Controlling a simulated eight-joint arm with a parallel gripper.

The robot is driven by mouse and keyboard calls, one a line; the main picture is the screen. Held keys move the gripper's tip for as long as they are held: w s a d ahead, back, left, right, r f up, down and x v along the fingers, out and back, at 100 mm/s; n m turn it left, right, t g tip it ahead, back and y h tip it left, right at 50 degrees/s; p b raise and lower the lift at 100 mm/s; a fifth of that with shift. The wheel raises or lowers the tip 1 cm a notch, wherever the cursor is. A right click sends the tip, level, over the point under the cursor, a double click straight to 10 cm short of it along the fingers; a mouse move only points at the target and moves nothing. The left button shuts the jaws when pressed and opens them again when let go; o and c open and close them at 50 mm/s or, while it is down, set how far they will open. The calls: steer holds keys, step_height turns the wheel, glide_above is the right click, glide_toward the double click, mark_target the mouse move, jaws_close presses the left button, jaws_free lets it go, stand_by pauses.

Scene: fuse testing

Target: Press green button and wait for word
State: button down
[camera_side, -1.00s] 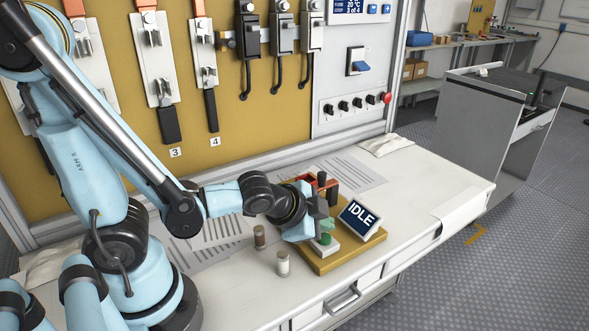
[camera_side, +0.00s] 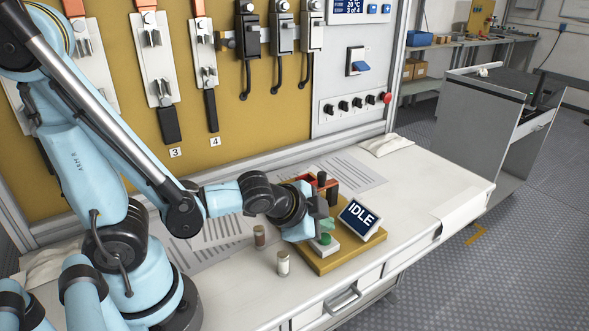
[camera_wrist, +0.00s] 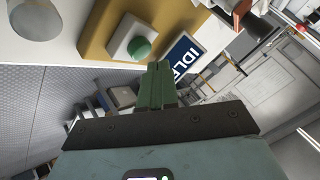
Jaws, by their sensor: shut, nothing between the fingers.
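The green button (camera_side: 325,239) sits on a pale block at the near left part of a yellow-tan tester base (camera_side: 345,255). The button also shows in the wrist view (camera_wrist: 139,47), just beyond my fingertips. A dark display (camera_side: 359,216) beside it reads IDLE. My gripper (camera_side: 327,225) is just above the button, with its green fingers shut and empty. In the wrist view the closed fingers (camera_wrist: 158,68) end close to the button. I cannot tell whether they touch it.
Two small cylinders, one brown (camera_side: 260,236) and one white (camera_side: 283,263), stand on the white bench left of the base. A red and black part (camera_side: 322,182) is at the base's back. The bench right of the base is clear.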

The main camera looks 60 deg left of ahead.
steer(key=shift+f, duration=0.2)
stand_by(0.6)
steer(key=shift+f, duration=0.25)
steer(key=shift+r, duration=0.15)
stand_by(0.4)
steer(key=shift+r, duration=0.3)
steer(key=shift+r, duration=0.1)
steer(key=shift+r, duration=2.4)
